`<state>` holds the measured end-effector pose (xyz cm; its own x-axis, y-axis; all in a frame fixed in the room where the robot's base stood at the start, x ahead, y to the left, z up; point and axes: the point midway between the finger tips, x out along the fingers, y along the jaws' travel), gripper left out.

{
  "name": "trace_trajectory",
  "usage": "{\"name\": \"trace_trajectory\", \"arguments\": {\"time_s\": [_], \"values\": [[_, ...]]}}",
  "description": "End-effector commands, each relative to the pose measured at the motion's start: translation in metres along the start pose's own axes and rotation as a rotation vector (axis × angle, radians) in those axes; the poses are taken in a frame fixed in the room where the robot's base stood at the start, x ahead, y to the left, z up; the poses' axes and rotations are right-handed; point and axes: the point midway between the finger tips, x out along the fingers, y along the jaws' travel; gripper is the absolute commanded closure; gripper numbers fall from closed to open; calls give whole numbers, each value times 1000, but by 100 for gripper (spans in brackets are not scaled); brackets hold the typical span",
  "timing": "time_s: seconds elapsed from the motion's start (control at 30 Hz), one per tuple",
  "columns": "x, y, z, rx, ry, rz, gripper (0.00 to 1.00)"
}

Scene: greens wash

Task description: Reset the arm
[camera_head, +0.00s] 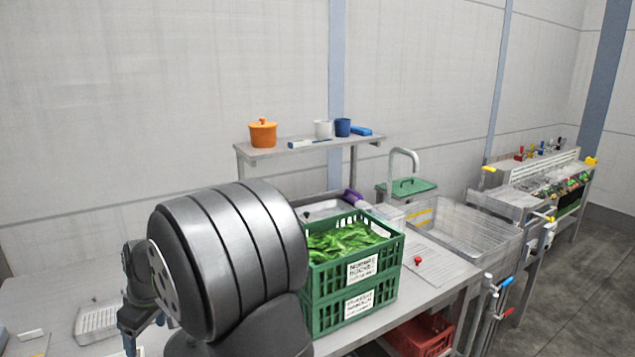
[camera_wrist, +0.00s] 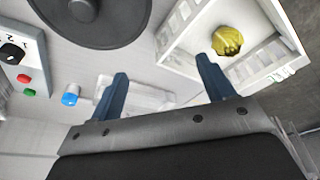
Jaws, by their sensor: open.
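My gripper (camera_wrist: 162,72) shows in the wrist view as two blue fingers spread wide apart, with nothing held between them. In the head view my gripper (camera_head: 129,328) is at the lower left, above the grey worktop (camera_head: 40,295), and my large dark arm joint hides part of it. In the wrist view a white crate (camera_wrist: 180,48) with a yellow lump (camera_wrist: 228,40) in it lies beyond the right finger. A clear tray (camera_wrist: 150,95) lies behind and between the fingers. I cannot tell whether the fingertips touch anything.
Two stacked green crates (camera_head: 345,283) with leafy greens (camera_head: 345,240) stand right of my arm. A shelf (camera_head: 300,148) holds an orange pot (camera_head: 262,133) and cups. A wire basket (camera_head: 470,235) is farther right. A control panel (camera_wrist: 22,65) and dark disc (camera_wrist: 95,15) show in the wrist view.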

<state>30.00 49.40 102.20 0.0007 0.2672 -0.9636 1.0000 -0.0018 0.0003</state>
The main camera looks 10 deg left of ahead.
Motion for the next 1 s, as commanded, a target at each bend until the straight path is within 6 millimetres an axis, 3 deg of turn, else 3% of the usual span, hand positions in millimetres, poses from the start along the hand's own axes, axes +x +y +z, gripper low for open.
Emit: {"name": "trace_trajectory", "arguments": {"time_s": [0.6,1.0], "values": [[21,121,-18,0,1,-1,25],[80,81,-68,-5,-1,-2,25]]}}
